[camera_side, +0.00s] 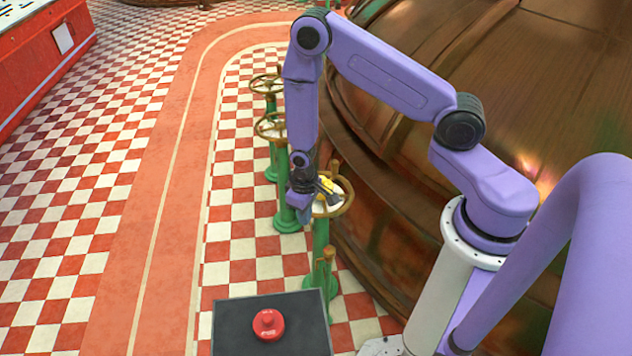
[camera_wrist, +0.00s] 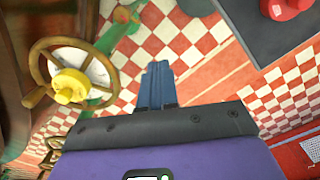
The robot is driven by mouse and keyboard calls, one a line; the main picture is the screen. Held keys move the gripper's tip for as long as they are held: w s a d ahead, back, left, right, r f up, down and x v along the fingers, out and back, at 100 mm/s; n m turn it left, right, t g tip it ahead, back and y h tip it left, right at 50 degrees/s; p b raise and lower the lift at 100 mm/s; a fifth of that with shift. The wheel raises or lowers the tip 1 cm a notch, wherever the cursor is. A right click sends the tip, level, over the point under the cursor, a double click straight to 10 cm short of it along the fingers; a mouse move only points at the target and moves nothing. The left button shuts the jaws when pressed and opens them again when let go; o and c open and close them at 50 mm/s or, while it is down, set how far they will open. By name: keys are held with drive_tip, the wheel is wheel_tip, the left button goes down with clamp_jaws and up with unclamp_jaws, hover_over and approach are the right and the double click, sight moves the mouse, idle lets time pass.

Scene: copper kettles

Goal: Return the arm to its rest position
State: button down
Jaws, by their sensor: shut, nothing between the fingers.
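My purple arm reaches out from its white base column on the right of the side view, and its end hangs down near the valve wheels. My gripper (camera_side: 326,186) is beside the nearest large brass valve wheel (camera_side: 337,193), close to its yellow hub; I cannot tell there whether they touch. In the wrist view my gripper (camera_wrist: 157,68) shows its two blue fingers together with nothing between them. The same wheel (camera_wrist: 40,60) with its yellow hub (camera_wrist: 70,86) is to the left of the fingers, apart from them in that picture.
A dark box (camera_side: 225,325) with a red button (camera_side: 268,324) stands at the bottom centre. More green valve posts stand behind the nearest one. A large copper kettle (camera_side: 400,150) fills the right side. The checkered floor (camera_side: 120,130) to the left is clear.

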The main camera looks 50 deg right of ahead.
drive_tip(key=s+a+r+n, duration=0.3)
drive_tip(key=s+r, duration=0.1)
drive_tip(key=r, duration=0.6)
drive_tip(key=s+a+r+n, duration=0.3)
drive_tip(key=s+a+r, duration=0.15)
drive_tip(key=r, duration=0.45)
drive_tip(key=s+d+r+n, duration=0.2)
drive_tip(key=s+r, duration=0.3)
drive_tip(key=s, duration=0.2)
drive_tip(key=s+d+r+n, duration=0.2)
drive_tip(key=s+d+r, duration=0.1)
drive_tip(key=s+r, duration=0.2)
drive_tip(key=s, duration=0.2)
drive_tip(key=shift+s+r+n, duration=0.3)
drive_tip(key=shift+r+n, duration=0.05)
drive_tip(key=shift+n, duration=0.05)
drive_tip(key=shift+d, duration=0.1)
